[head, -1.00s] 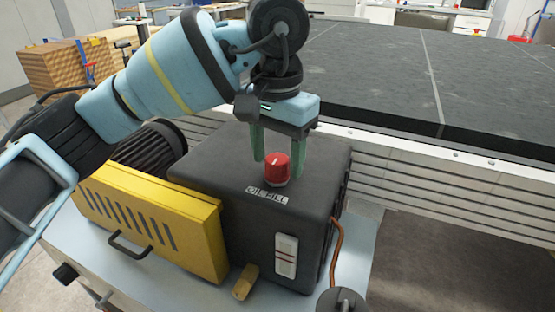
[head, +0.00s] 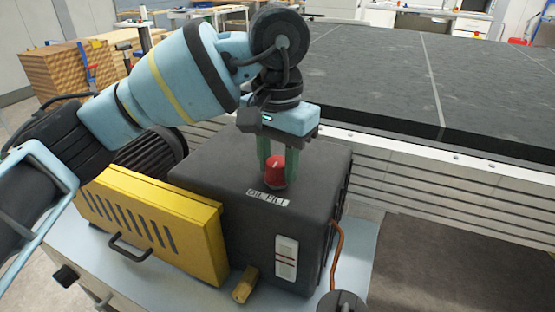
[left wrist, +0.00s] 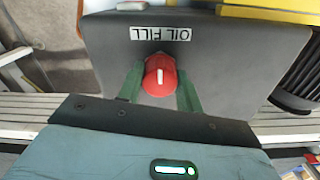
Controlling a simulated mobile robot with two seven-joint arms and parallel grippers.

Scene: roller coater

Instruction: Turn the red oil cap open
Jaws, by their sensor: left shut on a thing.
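The red oil cap (head: 274,171) sits on top of the dark grey housing (head: 215,165), just behind the OIL FILL label (head: 268,198). It also shows in the left wrist view (left wrist: 159,76), with a white mark on its top running nearly up and down the picture. My left gripper (head: 272,168) points down over the cap and is shut on it, one green finger on each side. In the left wrist view the fingers (left wrist: 160,88) flank the cap. My right gripper is not in view.
A yellow slotted guard (head: 150,225) with a black handle stands left of the housing. A sight gauge (head: 286,258) is on the housing's front, and a copper pipe (head: 336,250) runs at its right. A large dark slab (head: 400,80) lies behind.

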